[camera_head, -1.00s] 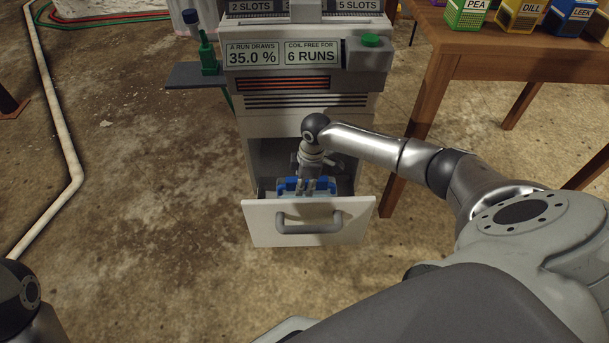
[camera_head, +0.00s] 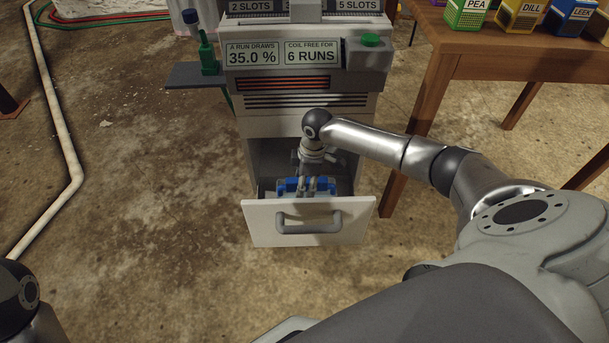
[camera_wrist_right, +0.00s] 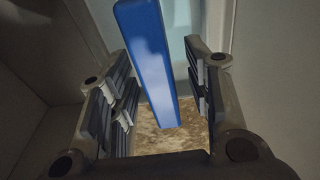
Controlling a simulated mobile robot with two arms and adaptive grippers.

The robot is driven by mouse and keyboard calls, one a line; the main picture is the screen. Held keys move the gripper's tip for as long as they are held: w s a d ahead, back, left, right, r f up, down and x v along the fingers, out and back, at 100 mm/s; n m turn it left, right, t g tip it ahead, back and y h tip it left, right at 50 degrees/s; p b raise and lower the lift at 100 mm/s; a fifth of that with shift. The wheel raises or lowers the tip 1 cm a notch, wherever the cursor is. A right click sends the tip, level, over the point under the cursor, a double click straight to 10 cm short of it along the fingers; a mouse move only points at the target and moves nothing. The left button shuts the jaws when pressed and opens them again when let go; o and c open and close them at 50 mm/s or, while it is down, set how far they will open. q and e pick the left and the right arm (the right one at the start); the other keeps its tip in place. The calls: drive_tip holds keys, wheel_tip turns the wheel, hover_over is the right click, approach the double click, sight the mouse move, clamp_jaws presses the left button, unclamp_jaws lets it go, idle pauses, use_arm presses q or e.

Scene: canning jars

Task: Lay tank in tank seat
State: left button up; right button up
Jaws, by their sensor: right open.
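A blue bar-shaped part (camera_head: 288,186), which I take to be the tank or its handle, is low inside the open white drawer (camera_head: 260,224) of the machine. My right gripper (camera_head: 308,187) reaches down into the drawer from above, at the blue part. In the right wrist view the blue bar (camera_wrist_right: 150,62) runs between the two fingers of my right gripper (camera_wrist_right: 161,100), which stand open with gaps on both sides. The drawer front hides the lower part of the blue thing, and I cannot tell how it is seated. My left gripper is out of view.
The machine (camera_head: 300,125) stands behind the drawer, with display panels and a green button (camera_head: 371,40). A wooden table (camera_head: 475,66) with labelled boxes stands at the right. A small grey shelf (camera_head: 198,76) juts out at the left. The floor at the left is mostly clear.

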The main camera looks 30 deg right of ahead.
drive_tip(key=r, duration=0.6)
drive_tip(key=d+r, duration=0.1)
drive_tip(key=r, duration=0.3)
drive_tip(key=shift+s+r, duration=0.1)
drive_tip(key=shift+s, duration=0.3)
